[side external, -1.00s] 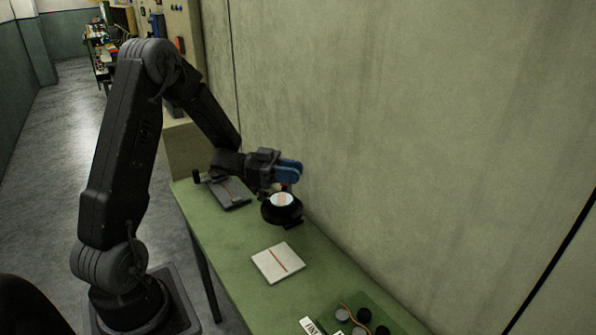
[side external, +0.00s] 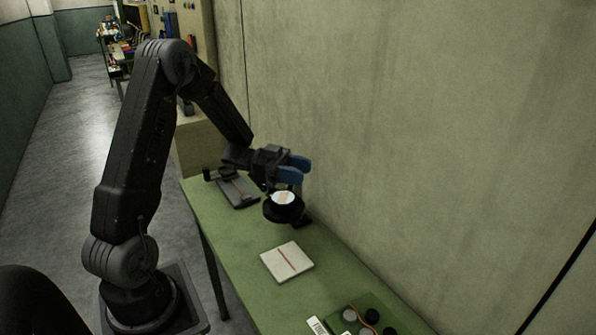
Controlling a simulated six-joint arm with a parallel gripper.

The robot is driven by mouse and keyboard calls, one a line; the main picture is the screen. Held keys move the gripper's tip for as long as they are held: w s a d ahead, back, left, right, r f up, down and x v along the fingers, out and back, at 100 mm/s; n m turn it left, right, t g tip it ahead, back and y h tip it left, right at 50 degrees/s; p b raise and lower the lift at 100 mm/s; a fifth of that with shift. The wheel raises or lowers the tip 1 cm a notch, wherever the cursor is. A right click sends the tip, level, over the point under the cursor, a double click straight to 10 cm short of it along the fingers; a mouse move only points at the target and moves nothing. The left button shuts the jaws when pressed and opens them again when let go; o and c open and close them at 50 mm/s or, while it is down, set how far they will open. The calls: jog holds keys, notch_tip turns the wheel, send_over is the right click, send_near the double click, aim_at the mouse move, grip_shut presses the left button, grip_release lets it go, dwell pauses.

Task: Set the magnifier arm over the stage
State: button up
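A black round magnifier head (side external: 284,211) with a pale lens (side external: 283,198) stands on the green table near the wall. An orange mark shows in the lens. My gripper (side external: 294,169) is just above and behind the head, with its two blue fingers apart. Nothing shows between them, and I cannot tell whether they touch the magnifier. A dark grey plate (side external: 238,193) with a reddish line lies left of the head, and a white tile (side external: 288,262) with a red-brown line lies in front. I cannot tell which piece is the stage; the magnifier's arm is mostly hidden.
The green table (side external: 243,272) is narrow, with bare surface around the white tile. A green tray (side external: 372,305) with dark and grey round pieces and a white label (side external: 317,325) are at the near end. A concrete wall (side external: 400,130) runs close along the right.

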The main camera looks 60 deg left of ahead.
jog(key=shift+o, duration=0.2)
jog(key=v, duration=1.3)
jog(key=shift+s+a, duration=0.25)
jog(key=shift+a, duration=0.1)
